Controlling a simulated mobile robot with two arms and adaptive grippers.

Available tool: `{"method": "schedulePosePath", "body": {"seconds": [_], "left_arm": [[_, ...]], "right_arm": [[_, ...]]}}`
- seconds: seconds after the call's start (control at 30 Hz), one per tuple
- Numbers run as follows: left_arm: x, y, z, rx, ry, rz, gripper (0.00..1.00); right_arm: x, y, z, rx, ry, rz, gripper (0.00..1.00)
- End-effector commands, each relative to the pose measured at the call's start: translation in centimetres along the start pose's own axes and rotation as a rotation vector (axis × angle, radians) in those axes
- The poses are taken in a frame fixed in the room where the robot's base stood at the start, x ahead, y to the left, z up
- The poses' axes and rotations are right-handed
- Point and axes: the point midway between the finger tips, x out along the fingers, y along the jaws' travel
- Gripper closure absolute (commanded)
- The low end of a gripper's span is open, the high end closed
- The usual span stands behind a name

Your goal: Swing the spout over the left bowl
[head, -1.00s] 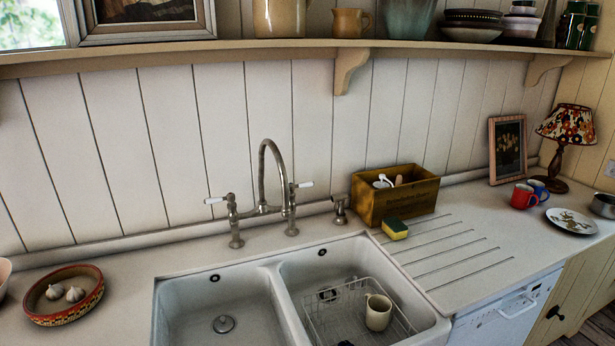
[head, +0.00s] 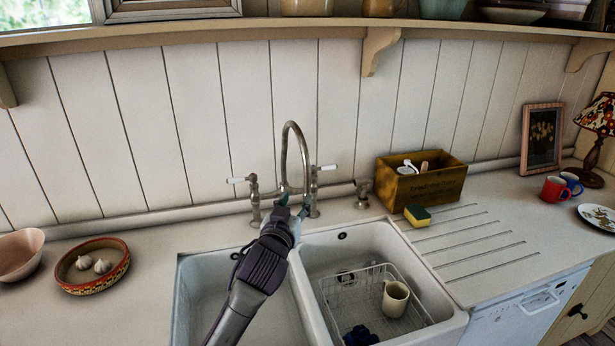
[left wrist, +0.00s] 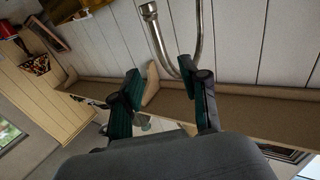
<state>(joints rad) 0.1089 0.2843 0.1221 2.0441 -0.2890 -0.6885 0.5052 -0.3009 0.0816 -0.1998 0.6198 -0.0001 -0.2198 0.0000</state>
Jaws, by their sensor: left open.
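The metal spout (head: 296,128) is a tall arch on the bridge tap behind the sink. Its free end hangs toward the right, near the right tap post. The left bowl (head: 205,300) of the white double sink lies below my left forearm. My left gripper (head: 293,203) is open and empty, in front of the tap's lower part, which it partly hides. In the left wrist view the arched spout (left wrist: 194,35) shows just beyond my open fingers (left wrist: 160,72), close to the right-hand finger; I cannot tell if they touch. My right gripper is out of view.
The right bowl (head: 447,332) holds a wire basket (head: 408,332) with a cream mug (head: 396,298) and a dark blue thing (head: 360,336). A wooden box (head: 440,187) and sponge (head: 417,216) stand right of the tap. A garlic bowl (head: 72,278) sits left.

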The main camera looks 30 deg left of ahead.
Motion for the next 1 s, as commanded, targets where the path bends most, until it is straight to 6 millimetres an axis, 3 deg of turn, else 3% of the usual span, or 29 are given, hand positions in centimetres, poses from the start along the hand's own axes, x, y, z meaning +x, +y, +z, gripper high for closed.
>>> {"method": "schedulePosePath", "body": {"seconds": [0.3,0.5,0.7,1.0], "left_arm": [[6.8,0.0,-0.4,0.002,-0.003,-0.001,0.55],[10.2,0.0,-0.2,0.001,-0.003,0.000,0.55],[11.8,0.0,0.0,0.002,-0.003,0.000,0.55],[12.1,0.1,0.1,0.002,-0.003,0.001,0.55]], "right_arm": [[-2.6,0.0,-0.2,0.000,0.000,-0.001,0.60],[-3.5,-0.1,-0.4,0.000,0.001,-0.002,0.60],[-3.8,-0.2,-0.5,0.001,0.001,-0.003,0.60],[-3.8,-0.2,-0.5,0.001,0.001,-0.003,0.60]]}}
